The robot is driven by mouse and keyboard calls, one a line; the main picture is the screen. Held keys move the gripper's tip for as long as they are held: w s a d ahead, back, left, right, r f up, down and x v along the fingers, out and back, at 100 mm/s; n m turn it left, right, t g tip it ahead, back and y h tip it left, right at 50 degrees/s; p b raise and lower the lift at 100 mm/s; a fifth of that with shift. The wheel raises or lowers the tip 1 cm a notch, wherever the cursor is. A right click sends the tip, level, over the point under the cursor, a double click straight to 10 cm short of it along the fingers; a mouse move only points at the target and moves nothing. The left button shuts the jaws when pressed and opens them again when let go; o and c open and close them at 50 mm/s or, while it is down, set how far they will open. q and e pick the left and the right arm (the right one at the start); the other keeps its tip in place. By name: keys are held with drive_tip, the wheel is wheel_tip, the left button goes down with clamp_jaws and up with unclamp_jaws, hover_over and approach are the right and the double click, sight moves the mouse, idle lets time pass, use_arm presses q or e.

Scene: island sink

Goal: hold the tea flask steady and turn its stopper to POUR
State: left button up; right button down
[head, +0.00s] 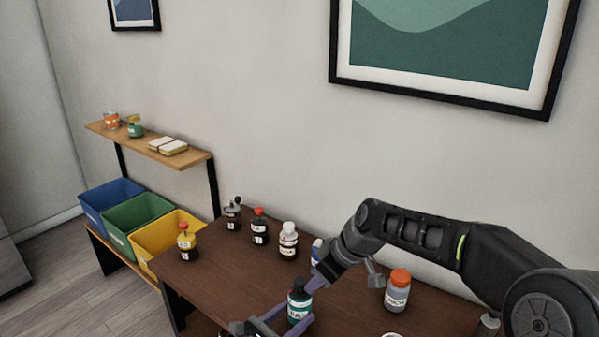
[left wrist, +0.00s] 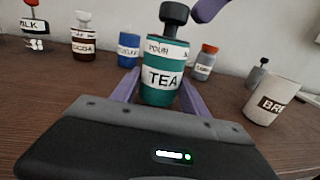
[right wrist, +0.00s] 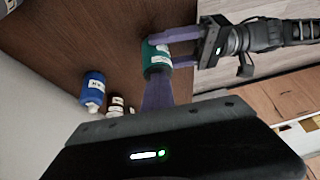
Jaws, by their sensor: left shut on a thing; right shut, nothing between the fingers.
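The tea flask (head: 299,305) is teal with a white TEA label and stands upright on the brown table. In the left wrist view the flask (left wrist: 162,82) has POUR lettering on its upper band and a dark stopper (left wrist: 174,14) on top. My left gripper (head: 282,322) is shut around the flask's body, one purple finger on each side. My right gripper (head: 313,286) is shut and empty, its purple fingertips close beside the stopper; I cannot tell whether they touch. In the right wrist view the flask (right wrist: 157,60) lies just beyond my right fingers, which partly hide it.
A blue sugar jar (left wrist: 129,50), a cocoa bottle (left wrist: 85,42) and an orange-lidded jar (head: 398,292) stand around the flask. A pale mug (left wrist: 270,100) is at the right in the left wrist view. Coloured bins (head: 137,212) are at the left.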

use_arm(q)
drive_tip(key=shift+s+d+r, duration=0.2)
drive_tip(key=shift+d, duration=0.1)
use_arm(e)
drive_tip(key=shift+s+a, duration=0.15)
drive_tip(key=shift+a, duration=0.25)
drive_tip(key=shift+s+d, duration=0.1)
drive_tip(key=shift+s, duration=0.05)
drive_tip(key=shift+s+d, duration=0.2)
drive_tip(key=shift+s, duration=0.05)
use_arm(q)
drive_tip(key=shift+w+a+f, duration=0.1)
drive_tip(key=shift+a, duration=0.05)
use_arm(e)
drive_tip(key=shift+r, duration=0.1)
use_arm(q)
drive_tip(key=shift+w+a, duration=0.1)
use_arm(e)
drive_tip(key=r, duration=0.5)
drive_tip(key=shift+w+d+r, duration=0.2)
drive_tip(key=shift+r, duration=0.2)
